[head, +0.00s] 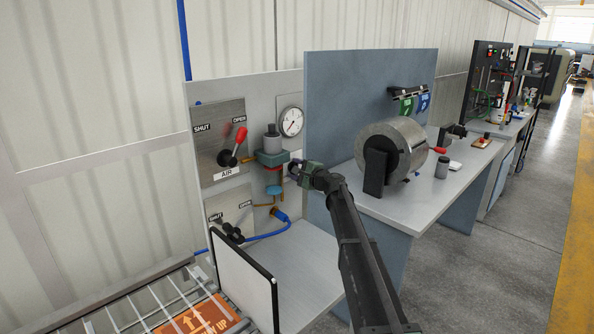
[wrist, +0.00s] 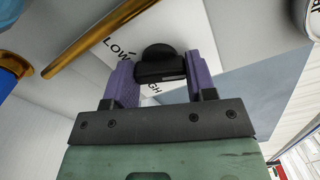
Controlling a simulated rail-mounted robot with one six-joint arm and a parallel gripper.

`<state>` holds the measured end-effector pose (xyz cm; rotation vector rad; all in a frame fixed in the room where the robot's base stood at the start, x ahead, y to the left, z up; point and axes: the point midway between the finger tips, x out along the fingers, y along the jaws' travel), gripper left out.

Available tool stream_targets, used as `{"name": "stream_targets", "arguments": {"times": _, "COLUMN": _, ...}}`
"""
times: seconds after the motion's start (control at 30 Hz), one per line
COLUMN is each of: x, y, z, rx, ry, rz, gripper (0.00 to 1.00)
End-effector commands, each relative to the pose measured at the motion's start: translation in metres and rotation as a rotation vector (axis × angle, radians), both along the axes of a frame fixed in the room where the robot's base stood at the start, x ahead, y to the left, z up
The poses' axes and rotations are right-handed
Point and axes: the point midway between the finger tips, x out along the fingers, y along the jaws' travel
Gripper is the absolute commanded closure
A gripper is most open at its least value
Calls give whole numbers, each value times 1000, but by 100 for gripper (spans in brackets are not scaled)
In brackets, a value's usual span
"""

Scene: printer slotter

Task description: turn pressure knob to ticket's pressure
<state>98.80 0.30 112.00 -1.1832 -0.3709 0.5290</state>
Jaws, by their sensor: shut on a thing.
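The pressure knob (wrist: 160,52) is black, with a rounded top and a block-like body, on a white plate (wrist: 118,38) lettered LOW and, partly hidden, "GH". My gripper (wrist: 160,68) has its two purple fingers shut on the knob, one on each side. In the head view my gripper (head: 294,169) is at the panel, below the round pressure gauge (head: 291,121), and the knob is hidden behind it. The gauge has a dark needle, but its scale is too small to read. I cannot make out a pressure ticket.
A red-handled AIR lever (head: 238,140) is left of the gauge. A dark lower valve (head: 226,231) and blue hose (head: 268,235) are below. A grey-blue partition (head: 345,100) stands close to the right.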

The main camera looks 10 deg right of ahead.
Motion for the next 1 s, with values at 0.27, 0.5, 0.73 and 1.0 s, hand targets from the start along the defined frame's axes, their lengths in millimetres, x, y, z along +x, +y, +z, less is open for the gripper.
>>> {"name": "stream_targets", "arguments": {"times": 0.27, "x": -1, "y": 0, "z": 0, "rx": 210, "ry": 147, "rz": 0, "gripper": 73}}
{"name": "stream_targets", "arguments": {"times": 0.5, "x": -1, "y": 0, "z": 0, "rx": 394, "ry": 275, "rz": 0, "gripper": 73}}
{"name": "stream_targets", "arguments": {"times": 0.73, "x": -1, "y": 0, "z": 0, "rx": 540, "ry": 376, "rz": 0, "gripper": 73}}
{"name": "stream_targets", "arguments": {"times": 1.0, "x": -1, "y": 0, "z": 0, "rx": 645, "ry": 451, "rz": 0, "gripper": 73}}
